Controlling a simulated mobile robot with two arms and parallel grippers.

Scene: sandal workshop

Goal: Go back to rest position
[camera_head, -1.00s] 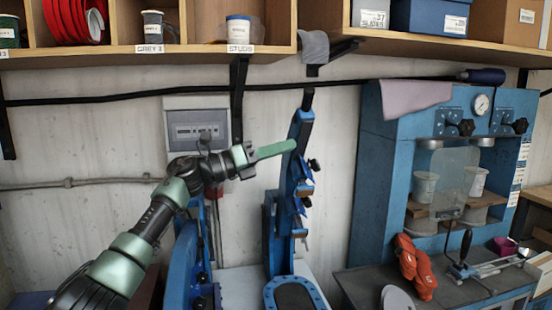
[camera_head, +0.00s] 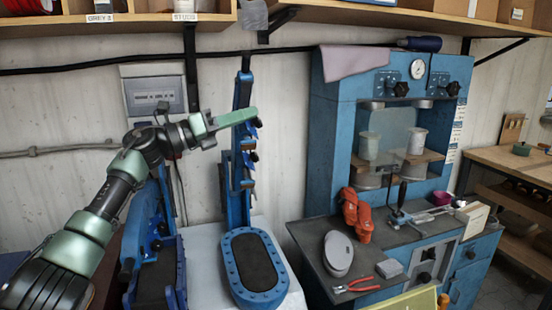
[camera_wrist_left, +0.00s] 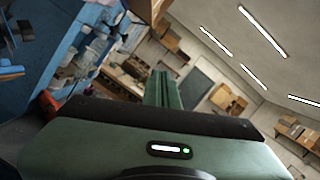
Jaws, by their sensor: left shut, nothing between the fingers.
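My left gripper (camera_head: 236,118) is raised in front of the back wall, at the end of the arm coming in from the left. Its green fingers are shut together and hold nothing. In the head view they overlap the upper part of a blue upright machine (camera_head: 240,170), and I cannot tell the gap between them. In the left wrist view the shut fingers (camera_wrist_left: 162,90) point into the open room. My right gripper is not in view.
A blue press (camera_head: 330,130) stands to the right over a dark bench. The bench holds orange gloves (camera_head: 356,214), a grey oval pad (camera_head: 338,252) and red pliers (camera_head: 353,285). A wooden shelf (camera_head: 120,22) runs above. Wooden workbenches (camera_head: 508,160) stand far right.

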